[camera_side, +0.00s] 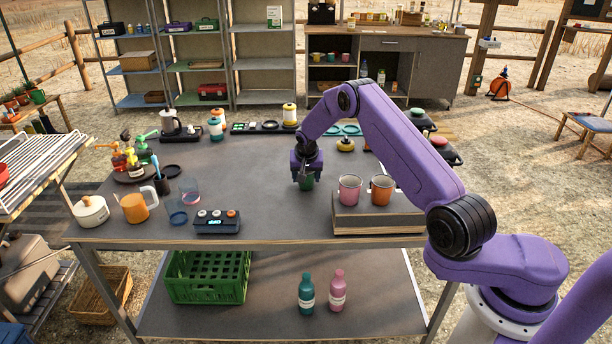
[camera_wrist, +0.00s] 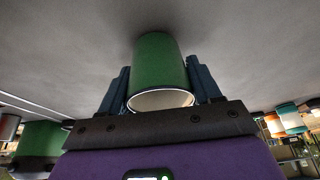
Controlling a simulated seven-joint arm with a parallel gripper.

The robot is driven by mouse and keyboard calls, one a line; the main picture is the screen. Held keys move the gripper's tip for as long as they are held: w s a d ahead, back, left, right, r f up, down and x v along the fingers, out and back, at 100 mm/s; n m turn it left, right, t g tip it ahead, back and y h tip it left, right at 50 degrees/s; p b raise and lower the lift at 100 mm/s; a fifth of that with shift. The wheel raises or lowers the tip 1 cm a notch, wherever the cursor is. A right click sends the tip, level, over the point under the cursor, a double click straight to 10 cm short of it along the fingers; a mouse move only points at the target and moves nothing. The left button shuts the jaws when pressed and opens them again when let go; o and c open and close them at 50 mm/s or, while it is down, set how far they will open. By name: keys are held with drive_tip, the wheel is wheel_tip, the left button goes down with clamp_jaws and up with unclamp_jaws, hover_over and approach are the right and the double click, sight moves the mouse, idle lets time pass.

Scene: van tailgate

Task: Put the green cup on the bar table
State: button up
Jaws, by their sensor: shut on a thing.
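The green cup (camera_side: 306,184) is between the fingers of my gripper (camera_side: 307,176), over the middle of the grey-topped table (camera_side: 265,170), which I take for the bar table. In the wrist view the green cup (camera_wrist: 158,62) has its open rim towards the camera, with the blue fingers of my gripper (camera_wrist: 161,82) closed on both sides. The grey surface lies behind the cup's far end. I cannot tell whether the cup touches the tabletop. My gripper partly hides the cup in the side view.
A dark device (camera_side: 217,222), clear glasses and an orange mug (camera_side: 138,207) stand to the left. The tabletop left of my gripper has free room.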

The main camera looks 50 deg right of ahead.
drive_tip(key=shift+f, duration=0.15)
drive_tip(key=o, duration=1.1)
drive_tip(key=shift+c, duration=0.2)
